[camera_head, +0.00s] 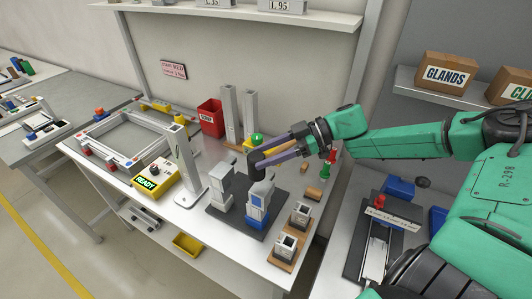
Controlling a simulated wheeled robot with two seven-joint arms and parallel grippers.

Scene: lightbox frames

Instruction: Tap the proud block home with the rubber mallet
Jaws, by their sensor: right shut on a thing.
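My right gripper (319,140) reaches in from the right and is shut on the handle of the rubber mallet (285,154). The handle points left, and the mallet's dark head (256,164) is above the dark mat (221,222). A grey and blue upright piece (258,205) stands on the mat just below the head; I cannot tell if they touch. A second pale grey upright piece (221,187) stands to its left. Which part is the proud block is too small to tell. My left gripper is not in view.
Left of the mat are a pale post (184,160) and a yellow READY box (155,180). A square frame (110,140) lies at far left. A red bin (209,116) and tall profiles (228,112) stand behind. A wooden tray with square pieces (279,259) is in front right.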

